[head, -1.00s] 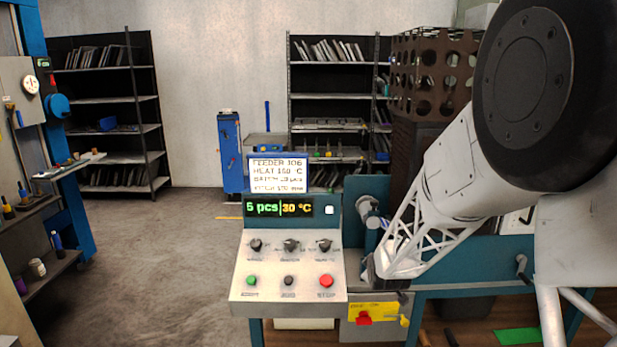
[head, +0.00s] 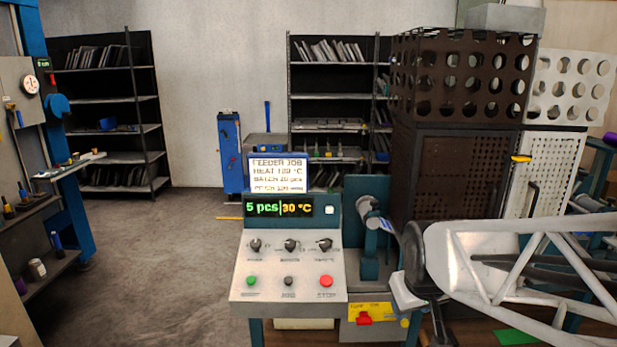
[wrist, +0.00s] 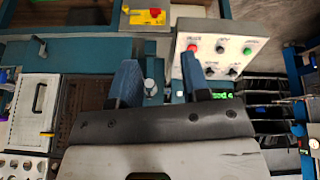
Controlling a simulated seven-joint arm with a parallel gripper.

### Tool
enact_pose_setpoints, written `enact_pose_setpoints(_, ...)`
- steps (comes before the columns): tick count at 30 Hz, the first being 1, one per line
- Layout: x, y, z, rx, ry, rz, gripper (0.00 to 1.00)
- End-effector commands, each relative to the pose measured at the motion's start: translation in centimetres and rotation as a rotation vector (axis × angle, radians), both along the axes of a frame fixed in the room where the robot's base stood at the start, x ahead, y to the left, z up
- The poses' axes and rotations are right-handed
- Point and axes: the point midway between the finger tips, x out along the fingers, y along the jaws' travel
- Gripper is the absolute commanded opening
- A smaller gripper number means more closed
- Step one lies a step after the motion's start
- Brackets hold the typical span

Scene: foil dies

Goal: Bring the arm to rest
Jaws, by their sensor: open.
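My gripper (wrist: 158,75) shows in the wrist view with its two blue fingers apart and nothing between them. Beyond the fingers lies the control panel (wrist: 212,52) with its red and green buttons. In the head view my arm comes in from the right, its pale lattice link low in front of the bench. My fingers cannot be made out clearly there. The control panel (head: 289,268) stands to the left of my arm, apart from it in the picture. Its display reads 5 pcs and 30 °C.
A dark perforated cabinet (head: 455,185) and a white one (head: 553,170) stand behind my arm. Shelves (head: 110,100) line the back wall. The floor (head: 165,250) at left is clear.

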Motion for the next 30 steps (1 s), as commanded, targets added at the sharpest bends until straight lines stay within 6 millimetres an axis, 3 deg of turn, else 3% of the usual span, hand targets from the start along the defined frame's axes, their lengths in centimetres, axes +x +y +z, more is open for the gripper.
enact_pose_setpoints(1,-2.0,0.0,0.5,0.011,0.020,-0.026,0.43)
enact_pose_setpoints(6,-7.9,0.2,1.3,0.047,0.101,-0.118,0.43)
enact_pose_setpoints(12,-12.4,0.2,1.5,0.068,0.163,-0.190,0.43)
enact_pose_setpoints(18,-13.8,0.3,1.5,0.075,0.184,-0.213,0.43)
enact_pose_setpoints(30,-13.7,0.3,1.5,0.074,0.184,-0.213,0.43)
